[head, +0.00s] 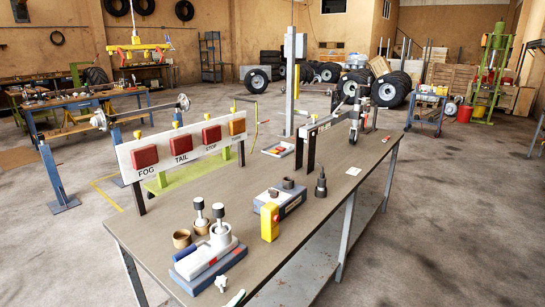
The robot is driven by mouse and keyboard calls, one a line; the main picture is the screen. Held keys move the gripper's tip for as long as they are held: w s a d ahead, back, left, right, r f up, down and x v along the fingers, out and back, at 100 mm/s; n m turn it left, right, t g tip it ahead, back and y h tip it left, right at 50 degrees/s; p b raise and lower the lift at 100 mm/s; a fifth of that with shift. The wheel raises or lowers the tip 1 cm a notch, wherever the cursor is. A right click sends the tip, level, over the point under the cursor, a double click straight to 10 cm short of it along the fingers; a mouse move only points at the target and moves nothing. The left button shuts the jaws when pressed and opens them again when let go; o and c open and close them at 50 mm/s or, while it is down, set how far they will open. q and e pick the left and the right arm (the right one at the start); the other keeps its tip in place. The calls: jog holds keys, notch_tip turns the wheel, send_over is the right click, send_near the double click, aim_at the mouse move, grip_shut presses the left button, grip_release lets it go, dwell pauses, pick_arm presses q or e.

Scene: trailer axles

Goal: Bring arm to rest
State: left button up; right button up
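Neither of my grippers nor any part of my arms can be made out in the head view. The workbench (330,225) stretches from the near left to the far right. A metal coupling-like fitting (355,118) stands at its far end, beside a dark frame (308,150) with a pale top bar. I cannot tell whether any arm meant by the task is among these things.
A light panel (190,146) with red and orange lamps stands along the bench's left edge. A blue-grey block fixture (212,262), a yellow device (270,222) and a dark stepped part (321,183) stand on the bench. Open floor (455,220) lies to the right.

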pick_arm(q)
jog(key=s+a+f+n+g+y, duration=0.2)
jog(key=s+a+f, duration=0.3)
jog(key=f, duration=0.3)
jog(key=s+a+f+n+g+y, duration=0.2)
jog(key=s+a+f, duration=0.3)
jog(key=f, duration=0.3)
jog(key=s+a+f+n+g+y, duration=0.1)
jog(key=s+a+f+y, duration=0.3)
jog(key=f, duration=0.5)
jog(key=shift+s+a+n+g, duration=0.4)
jog(key=shift+s+a+g, duration=0.05)
jog(key=shift+a+g, duration=0.05)
